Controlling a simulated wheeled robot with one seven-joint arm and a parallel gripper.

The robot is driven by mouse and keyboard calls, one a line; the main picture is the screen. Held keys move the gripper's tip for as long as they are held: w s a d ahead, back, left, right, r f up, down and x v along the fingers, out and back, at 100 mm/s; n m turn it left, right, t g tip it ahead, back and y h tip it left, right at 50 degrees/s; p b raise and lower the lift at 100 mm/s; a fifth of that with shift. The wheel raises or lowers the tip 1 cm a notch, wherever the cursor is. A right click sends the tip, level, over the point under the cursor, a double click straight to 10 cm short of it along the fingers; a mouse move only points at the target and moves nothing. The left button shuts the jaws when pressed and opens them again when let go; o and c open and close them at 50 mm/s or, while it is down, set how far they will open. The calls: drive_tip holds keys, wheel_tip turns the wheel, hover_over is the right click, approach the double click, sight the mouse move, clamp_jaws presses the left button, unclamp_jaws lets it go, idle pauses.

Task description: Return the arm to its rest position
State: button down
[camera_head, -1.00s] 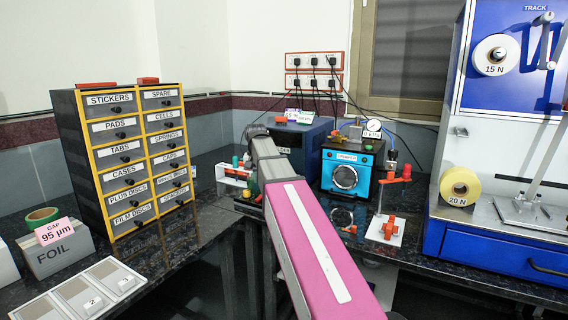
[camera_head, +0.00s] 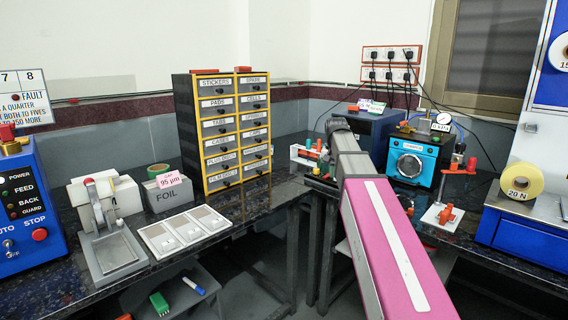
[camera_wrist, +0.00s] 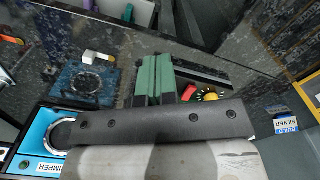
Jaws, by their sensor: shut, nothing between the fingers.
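My arm reaches in the head view from the lower right toward the back corner of the bench, its pink link nearest the camera. The gripper end is hidden behind the arm there. In the wrist view my gripper (camera_wrist: 155,80) shows as two green fingers pressed together with nothing between them. It is above the dark speckled bench, beside the blue crimper (camera_wrist: 32,140). The crimper also shows in the head view (camera_head: 410,164), to the right of my arm.
A drawer cabinet (camera_head: 222,130) stands left of the arm. A foil box (camera_head: 168,195), a white tray with pads (camera_head: 185,230) and a blue control box (camera_head: 25,200) line the left bench. A white stand with red parts (camera_head: 442,215) is right of the arm.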

drive_tip(key=s+f+n, duration=0.1)
drive_tip(key=s+f, duration=0.6)
drive_tip(key=f, duration=0.4)
drive_tip(key=s+f+n, duration=0.1)
drive_tip(key=s+f, duration=0.5)
drive_tip(key=f, duration=0.5)
drive_tip(key=s+f+n, duration=0.1)
drive_tip(key=s+f, duration=0.6)
drive_tip(key=f, duration=0.4)
drive_tip(key=shift+s+f, duration=0.35)
